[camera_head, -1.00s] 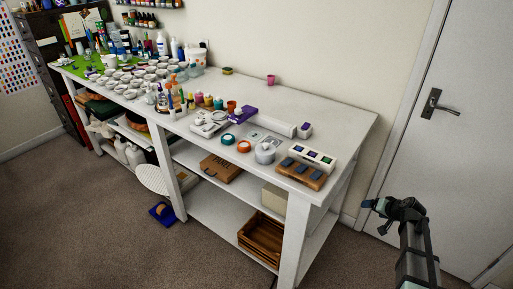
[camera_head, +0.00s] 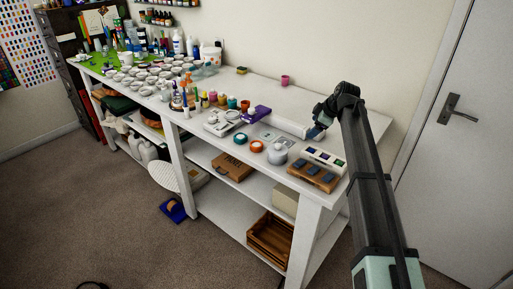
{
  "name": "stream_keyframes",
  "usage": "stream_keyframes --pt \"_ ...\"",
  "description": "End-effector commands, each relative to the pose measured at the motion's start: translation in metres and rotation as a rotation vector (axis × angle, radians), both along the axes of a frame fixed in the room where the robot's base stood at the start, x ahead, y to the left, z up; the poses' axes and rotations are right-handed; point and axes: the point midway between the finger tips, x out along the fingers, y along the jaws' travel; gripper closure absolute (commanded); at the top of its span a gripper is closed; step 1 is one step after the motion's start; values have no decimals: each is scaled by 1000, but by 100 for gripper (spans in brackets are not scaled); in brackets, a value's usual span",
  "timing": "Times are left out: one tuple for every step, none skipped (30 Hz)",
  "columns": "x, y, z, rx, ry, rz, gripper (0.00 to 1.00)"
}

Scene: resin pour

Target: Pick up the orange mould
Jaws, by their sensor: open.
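A round, ring-like orange mould (camera_head: 256,146) lies on the white table (camera_head: 352,130) near its front edge, with a similar teal round piece (camera_head: 240,138) to its left. My gripper (camera_head: 316,133) is over the right part of the table, to the right of the orange mould and clearly apart from it. It is open; the fingers are small in the picture, and I see nothing held between them. My arm hides part of the table's right end.
A light grey lidded pot (camera_head: 277,154) stands just right of the orange mould. A wooden block (camera_head: 314,177) and a white tray (camera_head: 323,158) are farther right. The table's back right is mostly clear.

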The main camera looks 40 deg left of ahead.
Motion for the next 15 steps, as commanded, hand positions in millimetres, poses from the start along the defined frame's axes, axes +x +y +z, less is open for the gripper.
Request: stream_keyframes --pt "-11 25 7 -61 -30 112 18" --pt "-19 36 9 -98 -47 179 18" --pt "-29 50 13 -145 -69 269 18" --pt "-37 59 17 -182 -86 336 18" --pt "-46 69 20 -217 -99 403 18" --pt "-57 82 26 -262 -119 494 18" --pt "-66 91 29 -295 -130 561 18" --pt "-75 100 33 -328 -141 628 18" --pt "-86 110 39 -368 -154 711 18" --pt "-94 117 44 -395 -161 770 18" --pt "-102 124 48 -421 -168 827 18" --pt "-111 132 53 -453 -174 894 18" --pt "-118 137 57 -472 -178 943 18" --pt "-124 142 60 -491 -181 985 18" --pt "-131 147 64 -511 -184 1034 18"
